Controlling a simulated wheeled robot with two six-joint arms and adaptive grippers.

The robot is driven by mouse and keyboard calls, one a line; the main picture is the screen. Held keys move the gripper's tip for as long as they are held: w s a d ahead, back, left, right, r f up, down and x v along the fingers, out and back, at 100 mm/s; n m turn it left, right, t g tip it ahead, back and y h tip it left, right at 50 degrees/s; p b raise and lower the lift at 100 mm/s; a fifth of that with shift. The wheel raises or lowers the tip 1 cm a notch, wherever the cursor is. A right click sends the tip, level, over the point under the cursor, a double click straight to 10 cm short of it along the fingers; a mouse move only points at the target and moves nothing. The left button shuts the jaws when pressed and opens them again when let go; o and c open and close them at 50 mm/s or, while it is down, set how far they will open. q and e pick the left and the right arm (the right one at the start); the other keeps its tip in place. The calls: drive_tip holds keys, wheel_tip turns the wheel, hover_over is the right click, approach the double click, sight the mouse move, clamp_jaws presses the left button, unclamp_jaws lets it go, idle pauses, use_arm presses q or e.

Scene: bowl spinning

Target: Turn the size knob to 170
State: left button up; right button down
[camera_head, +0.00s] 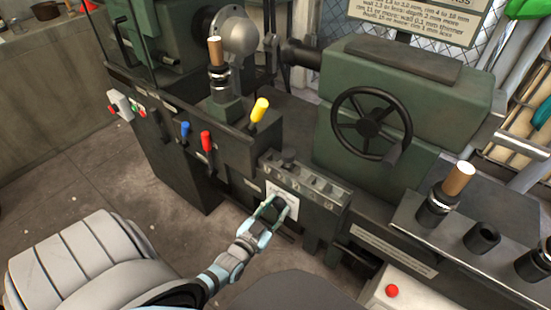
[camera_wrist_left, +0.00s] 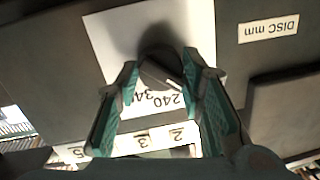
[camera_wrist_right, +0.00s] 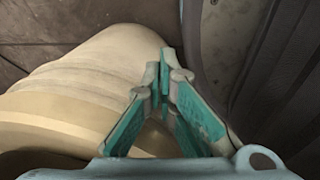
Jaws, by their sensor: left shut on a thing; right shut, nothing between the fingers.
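The size knob (camera_wrist_left: 160,68) is a dark round knob with a white pointer line, on a white dial plate (camera_wrist_left: 205,25) of the lathe's front panel. My left gripper (camera_wrist_left: 163,85) is shut on the knob, a finger at each side. The numbers 240 and 34 show on the plate between the fingers, and the rest of the scale is hidden. In the head view the left gripper (camera_head: 270,214) reaches the white plate (camera_head: 283,200) on the dark control box. My right gripper (camera_wrist_right: 163,75) is shut and empty in the right wrist view, away from the lathe.
A "DISC mm" label (camera_wrist_left: 268,32) sits beside the dial. Blue (camera_head: 185,128), red (camera_head: 206,141) and yellow (camera_head: 259,110) levers stand left of the control box. A handwheel (camera_head: 371,124) is at the right.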

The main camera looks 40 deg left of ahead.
drive_tip(key=shift+d, duration=0.15)
use_arm(q)
drive_tip(key=shift+f, duration=0.1)
use_arm(e)
drive_tip(key=shift+d, duration=0.25)
use_arm(q)
drive_tip(key=o, duration=1.2)
drive_tip(key=shift+c, duration=0.2)
drive_tip(key=shift+s, duration=0.1)
drive_tip(key=s+d+r, duration=0.1)
drive_tip(key=s, duration=1)
drive_tip(key=shift+s+d+r, duration=0.15)
drive_tip(key=shift+s, duration=0.25)
use_arm(e)
drive_tip(key=shift+a, duration=0.35)
